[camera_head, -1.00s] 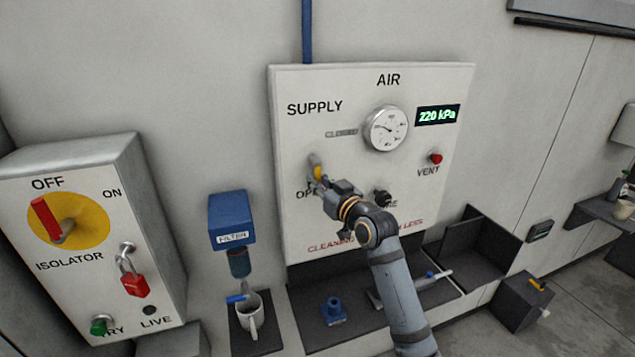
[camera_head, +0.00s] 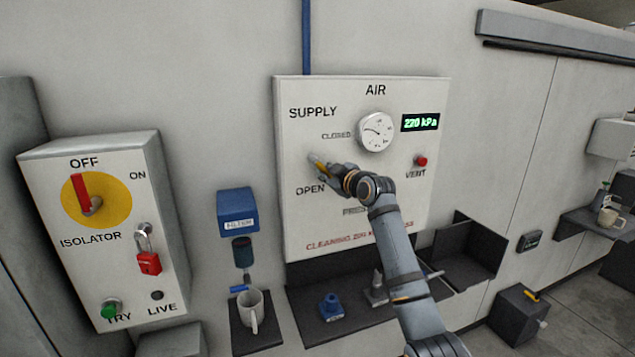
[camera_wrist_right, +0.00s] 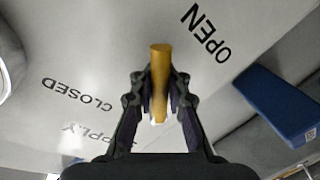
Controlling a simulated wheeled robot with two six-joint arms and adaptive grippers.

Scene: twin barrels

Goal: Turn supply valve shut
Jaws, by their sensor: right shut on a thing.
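The supply valve's yellow lever (camera_head: 318,163) is on the white AIR panel, between the CLOSED and OPEN labels. In the head view it slants down to the right from its pivot, just above OPEN. My right gripper (camera_head: 331,170) is shut on the lever's outer part. In the right wrist view the lever (camera_wrist_right: 160,70) stands between the two fingers of the gripper (camera_wrist_right: 160,88), with OPEN to the upper right and CLOSED to the left. The gripper partly hides the lever's end in the head view. My left gripper is not in view.
The gauge (camera_head: 376,131), the 220 kPa display (camera_head: 420,122) and the red vent button (camera_head: 421,161) are right of the lever. The isolator box (camera_head: 105,235) with a red padlock (camera_head: 149,263) is at left. The blue filter (camera_head: 236,209) hangs between. Trays are below.

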